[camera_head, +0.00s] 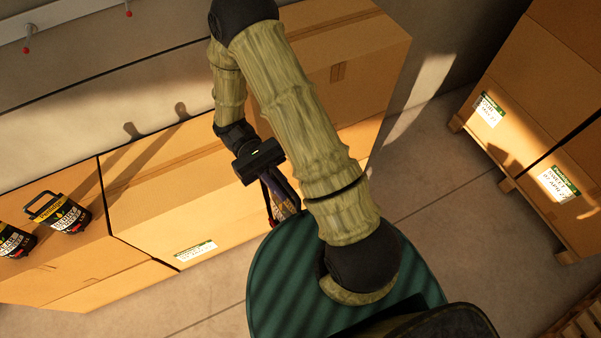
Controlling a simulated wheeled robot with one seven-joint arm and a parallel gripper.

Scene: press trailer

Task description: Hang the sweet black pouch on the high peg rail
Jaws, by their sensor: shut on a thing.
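My gripper (272,198) points down at the middle of the view, beside the front of a large cardboard box. It is shut on a dark thing with purplish and gold parts (286,197), seen small and partly covered by my arm; I cannot tell whether this is the sweet black pouch. The peg rail (72,17) is a pale strip high on the wall at the upper left. Two of its red-tipped pegs show, a left one (27,48) and a right one (129,13), both bare.
Two black containers with handles and yellow and red labels, one nearer (68,216) and one at the left edge (14,241), stand on a left box (60,262). A long box (160,225) lies below the rail. Boxes on pallets (535,125) stand right. Floor between is clear.

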